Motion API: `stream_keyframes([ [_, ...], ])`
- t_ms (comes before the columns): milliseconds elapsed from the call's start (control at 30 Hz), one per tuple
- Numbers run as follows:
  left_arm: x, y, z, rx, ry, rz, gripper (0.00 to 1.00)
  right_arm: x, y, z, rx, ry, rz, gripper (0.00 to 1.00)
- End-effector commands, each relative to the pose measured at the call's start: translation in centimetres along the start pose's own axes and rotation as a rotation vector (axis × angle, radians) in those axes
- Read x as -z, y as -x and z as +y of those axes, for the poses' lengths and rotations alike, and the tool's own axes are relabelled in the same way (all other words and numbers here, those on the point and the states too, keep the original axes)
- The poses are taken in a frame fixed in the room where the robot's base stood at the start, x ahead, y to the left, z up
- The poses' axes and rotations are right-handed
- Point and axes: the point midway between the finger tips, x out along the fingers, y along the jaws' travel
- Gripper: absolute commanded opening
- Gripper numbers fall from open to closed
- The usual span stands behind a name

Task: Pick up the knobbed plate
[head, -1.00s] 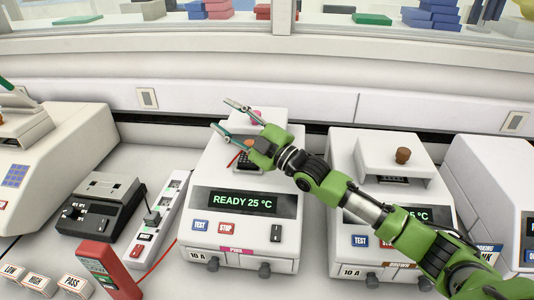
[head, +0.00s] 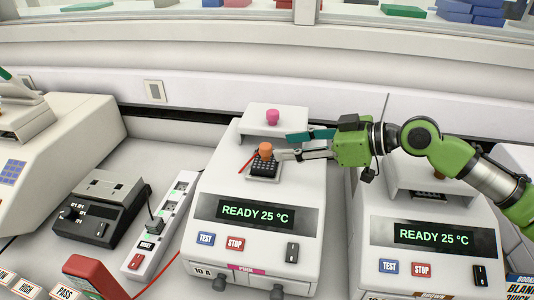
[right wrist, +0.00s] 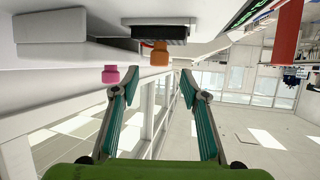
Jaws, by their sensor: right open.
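The knobbed plate (head: 263,171) is a dark block with an orange knob (head: 265,149) on top. It sits in the top of the middle cycler (head: 250,187), in front of the raised lid with a pink knob (head: 272,116). In the right wrist view the plate (right wrist: 158,33) is near the top edge, with its orange knob (right wrist: 160,53) beyond and between the fingers. My right gripper (head: 284,146) is open and empty, its fingers pointing left, just right of the orange knob. Whether a fingertip touches the knob cannot be told. My left gripper is not in view.
A second cycler (head: 425,262) stands to the right, partly behind my right arm. A power strip (head: 160,227), a black box (head: 103,207) and a red meter (head: 92,275) lie left. A thin red lead (head: 247,160) runs by the plate.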

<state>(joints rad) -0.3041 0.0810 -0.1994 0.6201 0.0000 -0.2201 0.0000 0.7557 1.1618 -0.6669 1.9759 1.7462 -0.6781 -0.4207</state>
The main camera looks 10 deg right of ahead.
Motion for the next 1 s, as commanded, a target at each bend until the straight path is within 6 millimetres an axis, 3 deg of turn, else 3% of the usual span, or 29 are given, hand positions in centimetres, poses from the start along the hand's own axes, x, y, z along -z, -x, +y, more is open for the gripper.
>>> stream_keyframes([
  [367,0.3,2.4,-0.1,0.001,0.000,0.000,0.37,0.3,-3.2,0.0,0.000,-0.001,0.001,0.41],
  [633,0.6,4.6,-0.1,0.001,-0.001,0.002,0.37,0.1,-6.7,0.0,0.000,-0.001,0.002,0.41],
  [933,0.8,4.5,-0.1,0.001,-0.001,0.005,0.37,-0.2,-7.4,0.1,-0.003,0.001,0.001,0.41],
  [967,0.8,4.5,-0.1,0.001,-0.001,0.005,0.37,-0.2,-7.4,0.1,-0.003,0.001,0.001,0.38],
  [1000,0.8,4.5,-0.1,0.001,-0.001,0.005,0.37,-0.2,-7.3,0.1,-0.003,0.001,0.001,0.28],
])
